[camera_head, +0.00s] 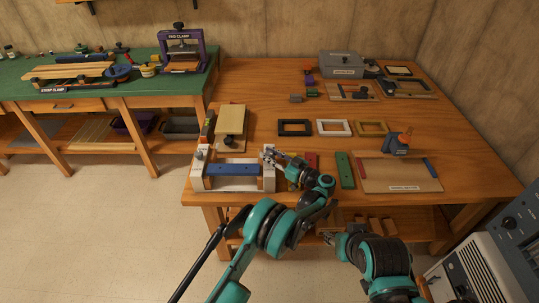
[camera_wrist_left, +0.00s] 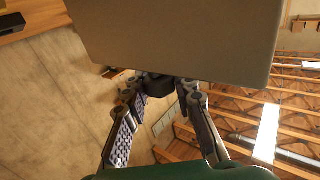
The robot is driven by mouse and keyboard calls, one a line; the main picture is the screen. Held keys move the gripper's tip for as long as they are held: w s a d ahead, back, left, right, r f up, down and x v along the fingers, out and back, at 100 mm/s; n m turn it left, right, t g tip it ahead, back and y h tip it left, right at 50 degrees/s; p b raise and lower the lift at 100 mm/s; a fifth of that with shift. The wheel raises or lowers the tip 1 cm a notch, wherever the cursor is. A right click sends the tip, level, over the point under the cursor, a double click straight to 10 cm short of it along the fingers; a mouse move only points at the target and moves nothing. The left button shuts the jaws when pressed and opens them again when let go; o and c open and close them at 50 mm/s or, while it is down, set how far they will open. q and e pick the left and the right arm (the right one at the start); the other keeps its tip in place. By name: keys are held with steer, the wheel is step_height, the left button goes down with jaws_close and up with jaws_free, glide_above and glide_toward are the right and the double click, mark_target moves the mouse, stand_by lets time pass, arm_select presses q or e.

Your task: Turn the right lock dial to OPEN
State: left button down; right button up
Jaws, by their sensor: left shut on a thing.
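A white fixture (camera_head: 267,184) with a blue bar (camera_head: 232,170) across it stands at the table's front left corner. A small dark dial (camera_head: 199,154) sits on its left block. My left gripper (camera_head: 269,156) is at the top of the right block and covers the right lock dial in the head view. In the left wrist view, its fingers (camera_wrist_left: 161,96) are shut on a dark round knob (camera_wrist_left: 158,85), which appears to be that dial, beside a grey surface (camera_wrist_left: 180,40). No dial marking is readable. My right gripper (camera_head: 329,239) is low in front of the table; its opening is unclear.
Green (camera_head: 345,170) and red strips lie right of my left gripper. A wooden board (camera_head: 400,185) with a blue-and-orange tool (camera_head: 397,142) is further right. Several small frames (camera_head: 333,127) lie behind. A tan block (camera_head: 231,120) stands behind the fixture. A green-topped bench (camera_head: 130,85) stands at left.

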mark_target(269, 153)
arm_select(q)
steer(key=shift+n+g+y, duration=0.9)
steer(key=shift+n+g, duration=0.2)
steer(key=shift+g, duration=0.4)
steer(key=c, duration=1.2)
jaws_free()
step_height(269, 153, up, 10)
